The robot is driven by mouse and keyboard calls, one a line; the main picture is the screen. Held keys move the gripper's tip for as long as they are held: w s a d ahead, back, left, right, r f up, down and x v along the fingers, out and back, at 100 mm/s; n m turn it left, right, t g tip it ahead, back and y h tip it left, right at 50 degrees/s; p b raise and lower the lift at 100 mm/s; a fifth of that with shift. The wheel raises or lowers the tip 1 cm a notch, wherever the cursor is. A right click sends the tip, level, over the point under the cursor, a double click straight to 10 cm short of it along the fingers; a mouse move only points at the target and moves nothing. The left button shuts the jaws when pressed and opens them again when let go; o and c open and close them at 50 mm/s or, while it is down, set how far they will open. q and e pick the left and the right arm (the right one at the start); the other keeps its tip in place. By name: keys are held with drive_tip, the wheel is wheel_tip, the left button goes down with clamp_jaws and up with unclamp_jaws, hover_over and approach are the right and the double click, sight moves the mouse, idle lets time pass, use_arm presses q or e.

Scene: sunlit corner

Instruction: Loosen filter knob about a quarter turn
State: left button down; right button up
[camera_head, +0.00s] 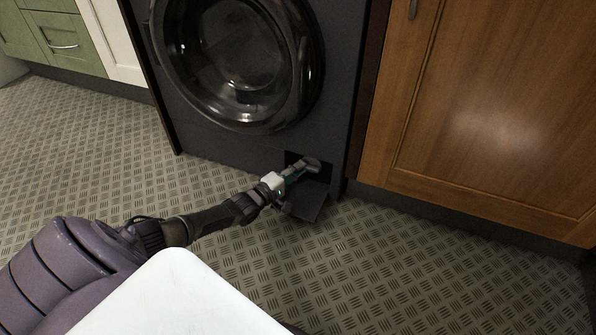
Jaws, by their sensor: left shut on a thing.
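The dark washing machine (215,145) stands ahead with its round glass door (236,60) shut. At its lower right is a small square opening, with its flap (308,205) hanging down and open in front. My left arm reaches in from the lower left. My left gripper (307,165) is at the opening, shut on the filter knob, which its fingers mostly hide. How far the knob is turned cannot be made out. My right gripper is not in view.
A wooden cabinet (480,120) stands close to the right of the machine. Green drawers (60,40) and a white panel (115,40) are at the upper left. The patterned metal floor (400,270) is clear in front.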

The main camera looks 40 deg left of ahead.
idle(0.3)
use_arm(q)
drive_tip(key=c, duration=1.2)
unclamp_jaws()
drive_tip(key=s+a, duration=0.2)
drive_tip(key=s, duration=0.9)
drive_tip(key=shift+s, duration=0.4)
drive_tip(key=shift+d, duration=0.1)
